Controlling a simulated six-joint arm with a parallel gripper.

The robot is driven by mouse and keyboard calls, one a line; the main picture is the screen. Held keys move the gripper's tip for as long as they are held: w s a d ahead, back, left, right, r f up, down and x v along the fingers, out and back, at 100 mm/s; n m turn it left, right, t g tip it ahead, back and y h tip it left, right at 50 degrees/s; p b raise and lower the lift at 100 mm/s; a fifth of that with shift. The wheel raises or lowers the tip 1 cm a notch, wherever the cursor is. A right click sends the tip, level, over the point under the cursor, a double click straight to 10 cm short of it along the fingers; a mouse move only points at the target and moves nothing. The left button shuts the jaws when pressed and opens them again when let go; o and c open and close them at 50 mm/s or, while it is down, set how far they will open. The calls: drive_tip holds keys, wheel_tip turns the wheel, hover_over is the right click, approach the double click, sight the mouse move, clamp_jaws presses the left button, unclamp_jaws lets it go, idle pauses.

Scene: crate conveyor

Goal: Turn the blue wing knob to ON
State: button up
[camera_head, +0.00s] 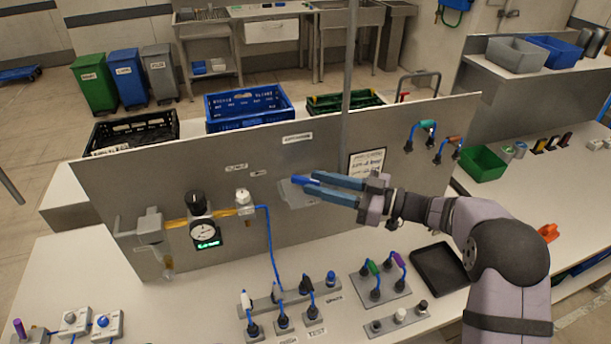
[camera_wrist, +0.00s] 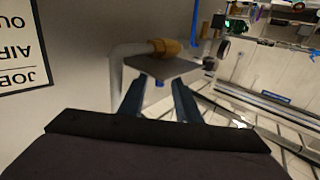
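The blue wing knob (camera_head: 304,181) is on a grey box (camera_head: 292,195) on the upright metal panel (camera_head: 240,180). In the head view it shows at the tips of my gripper (camera_head: 310,181), partly hidden by the fingers. In the wrist view, a small blue part of the knob (camera_wrist: 160,83) shows below a grey plate, between my fingertips (camera_wrist: 159,84). The two dark blue fingers are apart, with a visible gap on each side of the blue part. I cannot read any ON mark or the knob's exact angle.
A pressure gauge (camera_head: 203,232) with a black knob (camera_head: 196,202) is left on the panel. A grey post (camera_head: 349,80) rises behind my gripper. Cable plugs (camera_head: 283,320) stand on the bench below. A framed sign (camera_head: 367,163) and hanging cables (camera_head: 427,127) are to the right.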

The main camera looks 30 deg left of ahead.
sight(306, 178)
drive_tip(key=shift+s+a+p, duration=0.2)
drive_tip(key=shift+a+p, duration=0.55)
drive_tip(key=shift+a, duration=1.25)
clamp_jaws()
